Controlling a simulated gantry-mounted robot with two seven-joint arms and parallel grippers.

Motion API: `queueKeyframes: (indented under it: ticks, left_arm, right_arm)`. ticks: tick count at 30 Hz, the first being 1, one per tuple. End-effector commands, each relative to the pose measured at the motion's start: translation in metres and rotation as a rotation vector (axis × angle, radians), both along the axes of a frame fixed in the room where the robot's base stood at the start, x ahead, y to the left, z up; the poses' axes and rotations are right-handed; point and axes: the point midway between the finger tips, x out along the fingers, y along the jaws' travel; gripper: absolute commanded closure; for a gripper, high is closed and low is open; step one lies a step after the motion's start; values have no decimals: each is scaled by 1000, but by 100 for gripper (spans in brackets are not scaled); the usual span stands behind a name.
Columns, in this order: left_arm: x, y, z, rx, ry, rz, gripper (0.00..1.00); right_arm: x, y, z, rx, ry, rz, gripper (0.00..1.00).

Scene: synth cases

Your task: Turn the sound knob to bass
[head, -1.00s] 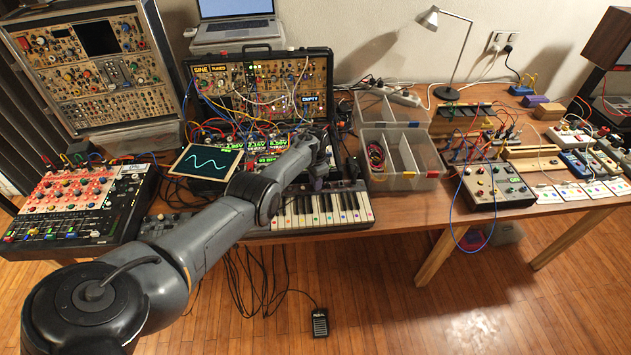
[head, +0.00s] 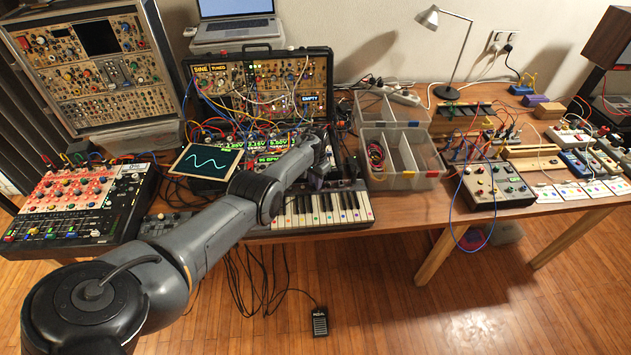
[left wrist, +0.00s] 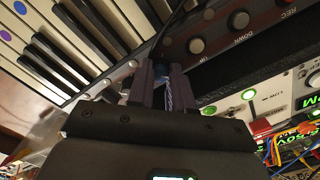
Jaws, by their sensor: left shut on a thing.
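My left gripper (head: 317,181) reaches over the back right part of the small keyboard (head: 300,213). In the left wrist view, the two fingers (left wrist: 161,80) are shut on a small dark-blue knob (left wrist: 159,70) on the keyboard's dark control panel (left wrist: 262,52). The knob shows only partly between the fingertips, and its pointer and any bass label are hidden. Round buttons marked UP, DOWN and REC sit beside it on the panel. My right gripper is not in view.
White and black keys with coloured dots lie next to the fingers. Lit synth modules (head: 268,143) and patch cables stand behind the keyboard. A small screen (head: 207,160) is left of it, and clear plastic bins (head: 408,183) are right.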

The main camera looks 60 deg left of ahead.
Motion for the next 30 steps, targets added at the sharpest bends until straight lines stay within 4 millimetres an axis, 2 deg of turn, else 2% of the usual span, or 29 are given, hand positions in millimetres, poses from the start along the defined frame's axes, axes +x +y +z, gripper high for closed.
queueKeyframes:
  ticks: [4, 5, 6, 7, 15, 20, 26, 30]
  left_arm:
    - [0, 0, -1, 1, -1, -1, 100]
    - [0, 0, -1, 1, -1, -1, 77]
    - [0, 0, -1, 1, -1, -1, 71]
    - [0, 0, -1, 1, -1, -1, 69]
    - [0, 0, 0, 0, 0, -1, 69]
    - [0, 0, 10, 0, 0, -2, 69]
    - [0, 0, 37, 1, -1, -2, 69]
    - [0, 0, 63, 1, -1, -2, 69]
  right_arm:
    - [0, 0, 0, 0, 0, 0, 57]
    - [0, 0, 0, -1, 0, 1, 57]
    - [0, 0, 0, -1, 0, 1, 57]
    - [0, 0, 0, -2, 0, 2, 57]
    - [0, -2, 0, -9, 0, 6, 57]
    - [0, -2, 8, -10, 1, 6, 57]
    - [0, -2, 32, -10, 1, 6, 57]
    - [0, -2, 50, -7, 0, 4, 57]
